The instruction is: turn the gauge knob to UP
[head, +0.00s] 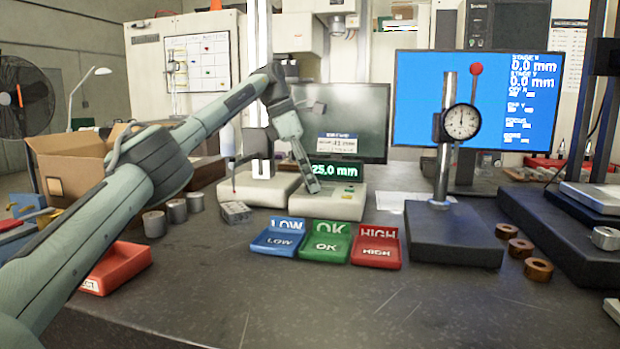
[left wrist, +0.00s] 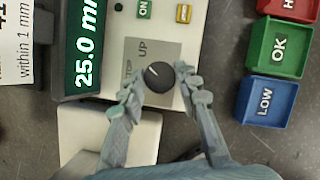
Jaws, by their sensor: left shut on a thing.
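The gauge knob (left wrist: 158,77) is black and round with a white pointer line, seen in the left wrist view. Its plate carries a STOP label and an UP label (left wrist: 143,48). The pointer slants to the picture's upper left, between the two labels. My left gripper (head: 313,188) reaches down to the gauge base (head: 347,203) and hides the knob in the head view. In the wrist view its fingers (left wrist: 160,80) are shut on the knob from both sides. The gauge display (head: 334,171) reads 25.0 mm. My right gripper is not in view.
Blue LOW (head: 277,241), green OK (head: 326,246) and red HIGH (head: 376,252) trays stand in front of the gauge. A dial gauge stand (head: 455,240) is to the right. Metal cylinders (head: 177,211) and a red tray (head: 118,266) are at left. The front bench is clear.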

